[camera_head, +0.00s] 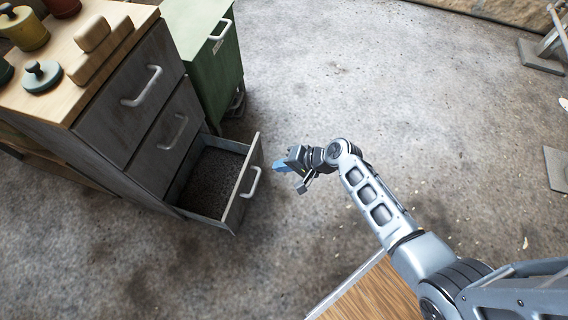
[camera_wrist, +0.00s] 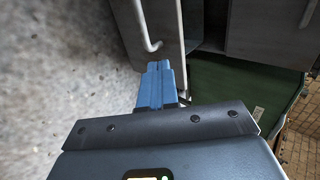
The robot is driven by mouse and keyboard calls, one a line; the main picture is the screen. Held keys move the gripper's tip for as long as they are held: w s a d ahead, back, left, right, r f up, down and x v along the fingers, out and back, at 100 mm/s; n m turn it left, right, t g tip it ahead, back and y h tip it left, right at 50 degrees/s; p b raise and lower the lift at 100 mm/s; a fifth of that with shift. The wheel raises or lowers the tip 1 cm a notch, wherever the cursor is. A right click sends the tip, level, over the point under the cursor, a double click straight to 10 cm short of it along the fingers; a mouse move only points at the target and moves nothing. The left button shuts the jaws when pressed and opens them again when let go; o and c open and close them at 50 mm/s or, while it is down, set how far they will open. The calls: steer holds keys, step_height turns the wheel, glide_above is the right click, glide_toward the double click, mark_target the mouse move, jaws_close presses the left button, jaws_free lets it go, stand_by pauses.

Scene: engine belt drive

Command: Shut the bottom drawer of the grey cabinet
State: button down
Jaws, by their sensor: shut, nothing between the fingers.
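The grey cabinet (camera_head: 85,140) stands at the left in the head view, with three drawers. Its bottom drawer (camera_head: 238,205) is pulled well out and looks empty, with a white bar handle (camera_head: 251,183) on its front. The two drawers above it are closed. My gripper (camera_head: 280,168) is shut and empty, just right of the bottom drawer's front, near the handle. In the wrist view its blue fingers (camera_wrist: 157,85) are together, with their tips close to the drawer front (camera_wrist: 163,22) and the lower end of the handle (camera_wrist: 150,42). I cannot tell whether they touch it.
A green cabinet (camera_head: 205,55) stands behind the grey one. Wooden blocks (camera_head: 100,50) and several round knobbed pieces (camera_head: 42,76) sit on the grey cabinet's top. The concrete floor (camera_head: 350,90) right of the drawer is clear.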

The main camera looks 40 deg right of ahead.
mark_target(248, 166)
steer(key=b+x, duration=0.1)
steer(key=x, duration=0.1)
steer(key=r+b+x, duration=0.1)
steer(key=x, duration=0.2)
steer(key=w+b+x, duration=0.1)
steer(key=x, duration=0.2)
steer(key=shift+w+a, duration=0.15)
steer(key=shift+a, duration=0.25)
steer(key=shift+w+a+r, duration=0.1)
steer(key=shift+w+a, duration=0.25)
steer(key=shift+w, duration=0.05)
steer(key=shift+w, duration=0.1)
